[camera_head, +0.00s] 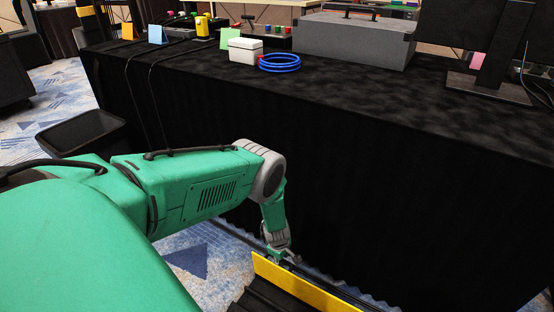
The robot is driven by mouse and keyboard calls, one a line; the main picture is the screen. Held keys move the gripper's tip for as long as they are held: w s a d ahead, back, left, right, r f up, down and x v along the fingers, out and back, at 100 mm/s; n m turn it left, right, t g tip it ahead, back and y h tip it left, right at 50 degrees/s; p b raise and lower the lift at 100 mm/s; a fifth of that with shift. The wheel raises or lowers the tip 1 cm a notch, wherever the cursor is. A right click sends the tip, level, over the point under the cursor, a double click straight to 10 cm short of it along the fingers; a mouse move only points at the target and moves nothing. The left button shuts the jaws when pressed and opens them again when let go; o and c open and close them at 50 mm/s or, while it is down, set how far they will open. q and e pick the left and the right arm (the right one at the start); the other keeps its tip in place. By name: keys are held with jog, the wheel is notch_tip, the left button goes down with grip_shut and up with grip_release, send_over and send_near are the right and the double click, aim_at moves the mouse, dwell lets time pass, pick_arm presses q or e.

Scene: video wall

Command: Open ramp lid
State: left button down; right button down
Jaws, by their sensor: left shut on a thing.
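A yellow ramp lid (302,288) stands tilted up along a black ramp base (262,302) on the floor at the bottom centre. My left arm comes in from the left, and my left gripper (283,258) is at the lid's upper edge near its left end. The gripper is shut on the lid; its fingertips are small and partly hidden. A dark channel or cable runs along the floor behind the lid. The lid's right end runs out of the bottom of the view. My right gripper is not in view.
A table with a black cloth (420,120) stands just beyond the ramp. On it are a white box (245,50), a blue cable coil (280,62), a grey case (353,42) and a monitor stand (488,85). A black bin (82,132) stands at left on patterned carpet.

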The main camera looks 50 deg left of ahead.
pick_arm(q)
jog(key=shift+g, duration=0.6)
jog(key=shift+w+a+f+b, duration=0.15)
jog(key=shift+w+f, duration=0.15)
jog(key=shift+w, duration=0.3)
jog(key=shift+w+a+f+b, duration=0.15)
jog(key=shift+w+f, duration=0.15)
jog(key=shift+w, duration=0.3)
jog(key=shift+w+a+f+b, duration=0.15)
jog(key=shift+w+f, duration=0.15)
jog(key=shift+w, duration=0.3)
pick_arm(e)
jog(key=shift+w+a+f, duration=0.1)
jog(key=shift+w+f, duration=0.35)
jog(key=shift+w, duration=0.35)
pick_arm(q)
jog(key=shift+w+f, duration=0.1)
jog(key=c, duration=1.6)
grip_release()
notch_tip(320, 180, up, 11)
jog(key=shift+s+a+h, duration=0.15)
jog(key=shift+s+h, duration=0.05)
jog(key=shift+h, duration=0.1)
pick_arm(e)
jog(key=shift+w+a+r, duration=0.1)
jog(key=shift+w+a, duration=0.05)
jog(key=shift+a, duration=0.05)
